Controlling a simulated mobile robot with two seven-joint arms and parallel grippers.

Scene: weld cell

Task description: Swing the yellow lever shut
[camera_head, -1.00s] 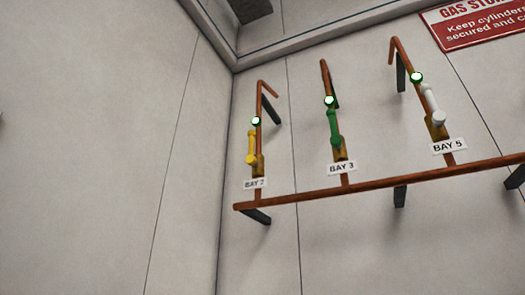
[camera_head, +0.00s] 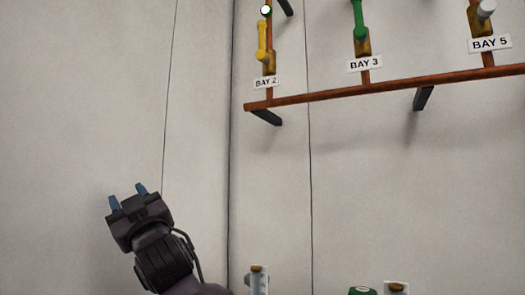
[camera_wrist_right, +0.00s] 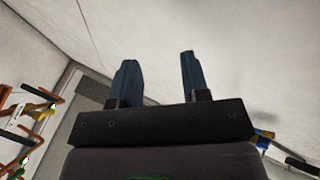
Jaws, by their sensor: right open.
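The yellow lever (camera_head: 262,42) is at the top of the head view, on the leftmost upright copper pipe above the label BAY 2 (camera_head: 266,83). It points up, roughly along its pipe. A lit green-white round lamp (camera_head: 265,10) sits at its upper end. My right gripper (camera_head: 127,195) is at the lower left of the head view, open and empty, with blue fingers pointing up. It is below and left of the lever, well apart from it. The right wrist view shows the open fingers (camera_wrist_right: 158,62) with nothing between them. My left gripper is not in view.
A green lever (camera_head: 359,20) at BAY 3 and a white lever (camera_head: 486,10) at BAY 5 stand to the right. A copper cross pipe (camera_head: 390,86) runs below on black brackets (camera_head: 423,98). Partly cut-off fittings (camera_head: 258,279) show at the bottom edge. The wall between is bare.

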